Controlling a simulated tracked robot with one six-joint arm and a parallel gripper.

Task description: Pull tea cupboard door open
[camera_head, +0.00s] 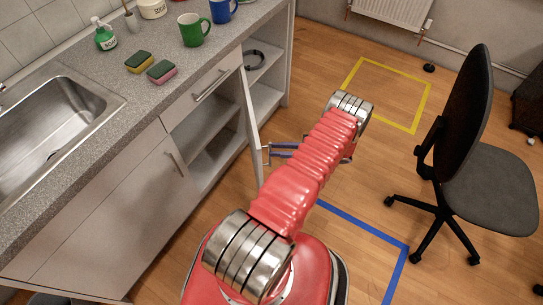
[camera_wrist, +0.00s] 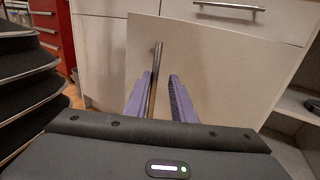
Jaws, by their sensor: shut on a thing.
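The tea cupboard door (camera_head: 250,112) is a pale panel standing swung out from the counter front, seen nearly edge-on in the head view. In the wrist view the door (camera_wrist: 225,85) fills the middle, slanted against the cabinet front behind it. Its vertical metal bar handle (camera_wrist: 155,78) stands between my two purple fingers. My gripper (camera_wrist: 162,82) is shut on this handle. In the head view my gripper (camera_head: 281,150) is beside the door's outer side, partly hidden by my red arm. The cupboard's inside shelves (camera_head: 213,150) show through the opening.
A closed drawer (camera_head: 208,85) is above the opening, with a shut cabinet door (camera_head: 150,200) to its left. An office chair (camera_head: 480,185) stands at the right. Mugs, sponges and a sink (camera_head: 55,120) are on the counter. Floor between counter and chair is mostly clear.

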